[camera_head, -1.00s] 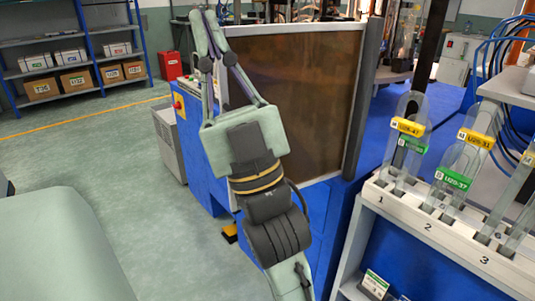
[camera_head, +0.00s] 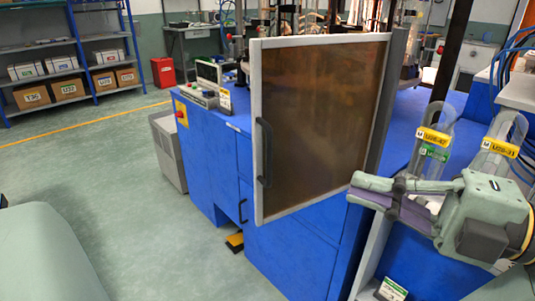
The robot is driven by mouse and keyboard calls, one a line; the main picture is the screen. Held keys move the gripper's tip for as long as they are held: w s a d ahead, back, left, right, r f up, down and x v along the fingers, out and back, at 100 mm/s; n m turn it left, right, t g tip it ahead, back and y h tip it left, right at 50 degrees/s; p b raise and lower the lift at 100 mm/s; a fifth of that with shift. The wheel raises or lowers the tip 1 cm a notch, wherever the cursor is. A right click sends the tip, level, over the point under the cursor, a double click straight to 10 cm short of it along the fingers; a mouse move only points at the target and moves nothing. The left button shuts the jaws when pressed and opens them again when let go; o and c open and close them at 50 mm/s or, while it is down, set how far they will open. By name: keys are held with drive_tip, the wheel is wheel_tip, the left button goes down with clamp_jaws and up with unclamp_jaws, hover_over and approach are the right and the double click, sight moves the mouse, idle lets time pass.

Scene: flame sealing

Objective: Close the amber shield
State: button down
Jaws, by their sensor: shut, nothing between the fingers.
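The amber shield (camera_head: 322,120) is a brown, see-through panel in a pale frame. It stands upright at the near edge of the blue bench, swung out to face me. A dark vertical handle (camera_head: 264,152) is on its left side, and a grey post (camera_head: 393,98) runs along its right side. My gripper (camera_head: 357,190) is at the right, pointing left, shut and empty. The handle is clear of the gripper.
A white rack with several labelled clear tubes (camera_head: 433,140) stands at the right, partly behind my gripper. Blue cabinets (camera_head: 300,255) stand below the shield. A control box (camera_head: 196,95) is behind it at left. The green floor at left is open.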

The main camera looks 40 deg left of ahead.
drive_tip(key=w+p+x, duration=0.2)
drive_tip(key=p+x, duration=0.2)
drive_tip(key=x, duration=0.8)
drive_tip(key=shift+a+f+n, duration=0.3)
drive_tip(key=shift+a+f, duration=0.1)
drive_tip(key=shift+f, duration=0.05)
